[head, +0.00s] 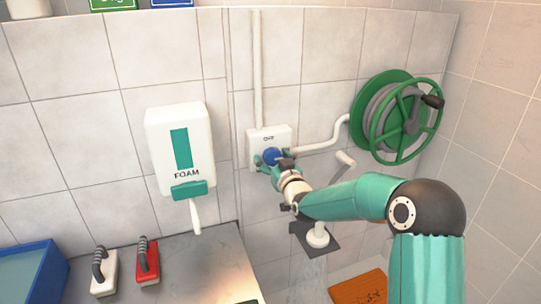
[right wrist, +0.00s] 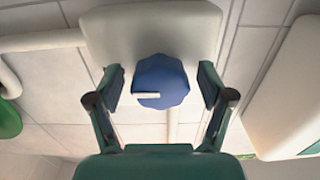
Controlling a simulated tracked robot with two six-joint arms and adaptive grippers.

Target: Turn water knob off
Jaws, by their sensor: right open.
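The blue water knob (head: 271,155) sits on a white wall plate (head: 284,133). My right gripper (head: 272,161) is at the knob, its arm reaching in from the lower right. In the right wrist view the faceted blue knob (right wrist: 165,80) has a short white mark pointing left. There the right gripper's fingers (right wrist: 161,85) are open on either side of the knob, with a visible gap on each side. My left gripper is not in view.
A green hose reel (head: 400,115) hangs to the right of the plate. A white foam dispenser (head: 180,140) is on the wall to the left. Below it, a grey counter (head: 200,270) holds a white brush (head: 103,285), a red brush (head: 147,263) and a blue bin (head: 40,275).

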